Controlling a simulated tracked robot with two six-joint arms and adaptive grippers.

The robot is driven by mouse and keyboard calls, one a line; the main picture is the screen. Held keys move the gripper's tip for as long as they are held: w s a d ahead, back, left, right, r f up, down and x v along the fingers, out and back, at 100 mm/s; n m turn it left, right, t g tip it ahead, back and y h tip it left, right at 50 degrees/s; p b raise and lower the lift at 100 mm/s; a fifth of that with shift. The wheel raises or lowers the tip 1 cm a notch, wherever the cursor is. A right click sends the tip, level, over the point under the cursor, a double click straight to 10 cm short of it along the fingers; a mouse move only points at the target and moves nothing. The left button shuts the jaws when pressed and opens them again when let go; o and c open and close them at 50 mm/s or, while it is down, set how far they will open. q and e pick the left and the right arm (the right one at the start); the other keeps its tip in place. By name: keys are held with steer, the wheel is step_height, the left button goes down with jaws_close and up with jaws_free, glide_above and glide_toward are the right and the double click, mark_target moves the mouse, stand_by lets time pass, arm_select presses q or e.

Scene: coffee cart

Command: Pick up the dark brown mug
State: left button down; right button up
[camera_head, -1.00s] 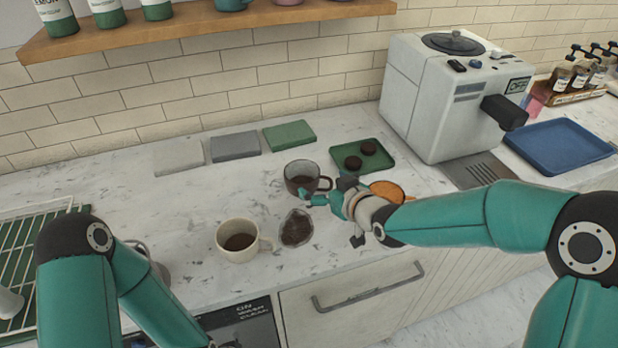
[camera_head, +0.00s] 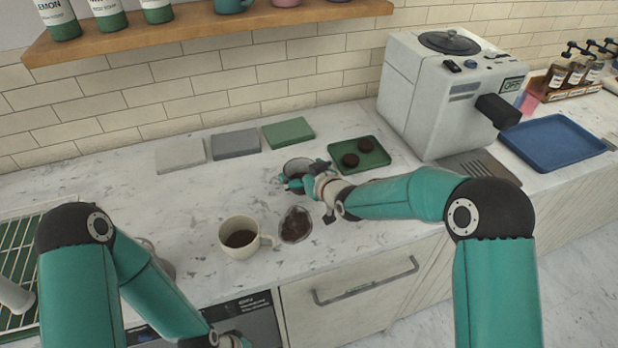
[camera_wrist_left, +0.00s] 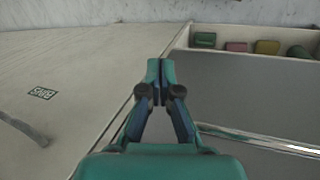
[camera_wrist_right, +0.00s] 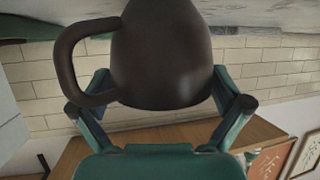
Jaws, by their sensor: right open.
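The dark brown mug (camera_head: 297,165) stands on the marble counter left of the green tray, mostly hidden by my right gripper (camera_head: 300,184) in the head view. In the right wrist view the mug (camera_wrist_right: 162,55) fills the space between the spread fingers of my right gripper (camera_wrist_right: 160,85), with its handle to the left. The fingers are open, one on each side of the mug; whether either touches it I cannot tell. My left gripper (camera_wrist_left: 160,72) is empty with its fingertips together, low in front of the counter.
A cream mug of coffee (camera_head: 239,250) and a bowl of dark grounds (camera_head: 295,224) stand nearest. The green tray (camera_head: 381,160) holds two dark pucks. A coffee machine (camera_head: 440,95) and blue tray (camera_head: 555,147) are on the right. A wooden shelf (camera_head: 200,32) overhangs the back.

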steer(key=c, duration=1)
steer(key=shift+c, duration=0.7)
steer(key=shift+r, duration=0.1)
